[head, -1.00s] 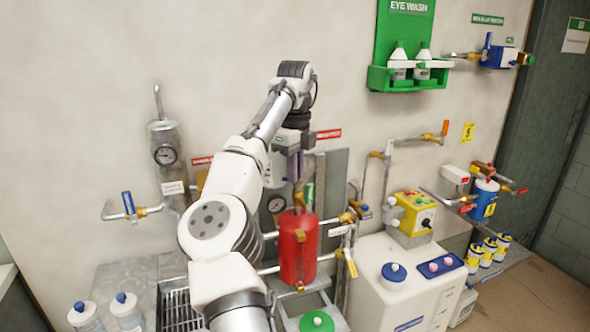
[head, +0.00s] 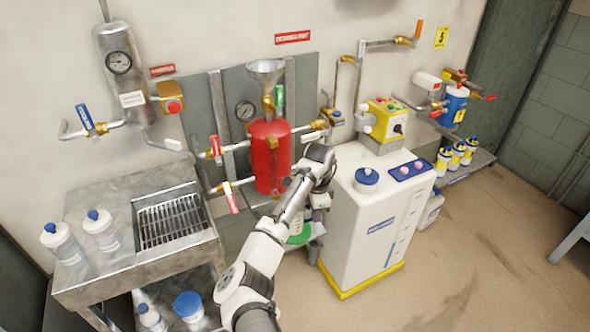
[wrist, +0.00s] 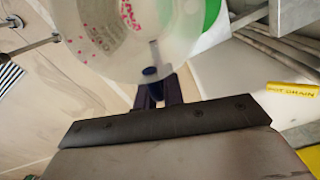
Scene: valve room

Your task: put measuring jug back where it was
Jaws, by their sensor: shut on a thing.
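The measuring jug (wrist: 125,35) is a translucent white vessel with pink print and markings, filling the top middle of the wrist view. My gripper (wrist: 158,90) is shut on it, with dark fingers at its near side. In the head view my gripper (head: 320,199) is low, right of the red tank (head: 270,155) and beside the white cabinet (head: 365,220). My arm and hand hide most of the jug there. A green-topped container (head: 300,236) stands just below the hand; its green also shows beside the jug in the wrist view (wrist: 211,12).
A metal funnel (head: 266,70) sits above the red tank, with pipes and valve handles around it. A steel sink bench (head: 100,190) with bottles is on the left.

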